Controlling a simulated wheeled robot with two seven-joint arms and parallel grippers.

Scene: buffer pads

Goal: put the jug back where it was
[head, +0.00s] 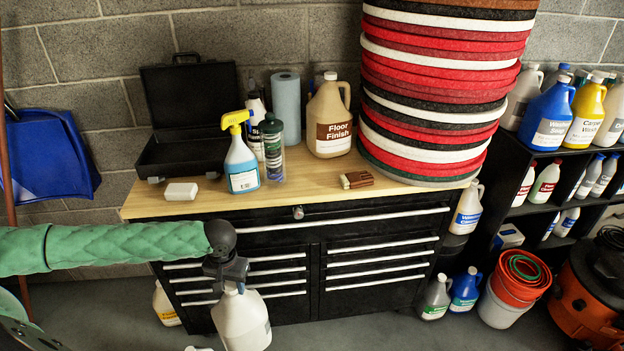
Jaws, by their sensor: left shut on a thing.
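A whitish jug (243,322) with a pale label hangs upright below my left gripper (232,284), in front of the black tool chest at the bottom of the head view. The gripper is shut on the top of the jug, around its cap or handle; which of the two I cannot tell. The jug's base is close to the lower picture edge. A tan Floor Finish jug (328,118) stands upright on the wooden top (290,187), beside the pad stack. My right gripper is not in view.
The tool chest (315,265) carries a stack of red, white and black pads (435,90), an open black case (190,110), a spray bottle (241,165), a white block (181,193) and a brush (357,180). A shelf of jugs (548,190) stands right.

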